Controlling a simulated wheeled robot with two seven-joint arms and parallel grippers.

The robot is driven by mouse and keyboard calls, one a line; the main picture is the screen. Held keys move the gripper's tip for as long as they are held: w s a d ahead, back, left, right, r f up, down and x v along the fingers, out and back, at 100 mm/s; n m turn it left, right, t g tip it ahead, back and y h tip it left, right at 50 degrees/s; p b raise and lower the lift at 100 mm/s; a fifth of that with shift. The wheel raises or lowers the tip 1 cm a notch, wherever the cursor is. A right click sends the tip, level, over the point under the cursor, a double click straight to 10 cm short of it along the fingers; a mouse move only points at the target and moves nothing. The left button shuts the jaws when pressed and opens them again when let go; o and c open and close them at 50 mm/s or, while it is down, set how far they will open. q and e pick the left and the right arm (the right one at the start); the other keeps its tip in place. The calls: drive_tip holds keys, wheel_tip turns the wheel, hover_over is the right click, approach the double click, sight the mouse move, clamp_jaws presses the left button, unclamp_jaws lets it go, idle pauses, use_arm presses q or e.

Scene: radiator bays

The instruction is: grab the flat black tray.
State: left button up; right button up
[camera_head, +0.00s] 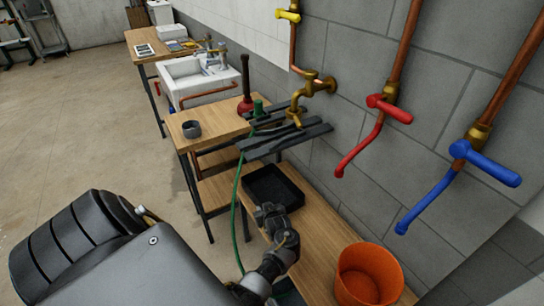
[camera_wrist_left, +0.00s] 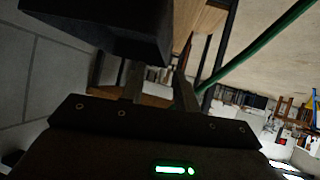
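The flat black tray (camera_head: 268,187) lies on the low wooden shelf below the wall tap, in the head view. My left gripper (camera_head: 268,212) is at the tray's near side; the head view does not show clearly whether they touch. In the left wrist view the two fingers of my left gripper (camera_wrist_left: 160,88) stand apart with nothing visible between them. A dark box-like shape (camera_wrist_left: 120,30), apparently the tray, fills the top of that view, beyond the fingertips. My right gripper is in neither view.
An orange bucket (camera_head: 350,285) stands on the shelf right of my arm. A green hose (camera_head: 235,205) hangs left of the tray. A dark slatted rack (camera_head: 285,142) lies above and behind it. Red (camera_head: 388,108) and blue (camera_head: 485,163) valve handles project from the wall.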

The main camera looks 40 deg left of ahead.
use_arm(q)
drive_tip(key=shift+w+r+n+g+y, duration=0.2)
drive_tip(key=shift+n+g+y, duration=0.2)
drive_tip(key=shift+g+y, duration=0.15)
drive_tip(key=shift+w+r+n+g+y, duration=0.15)
drive_tip(key=shift+n+g+y, duration=0.3)
drive_tip(key=shift+y, duration=0.2)
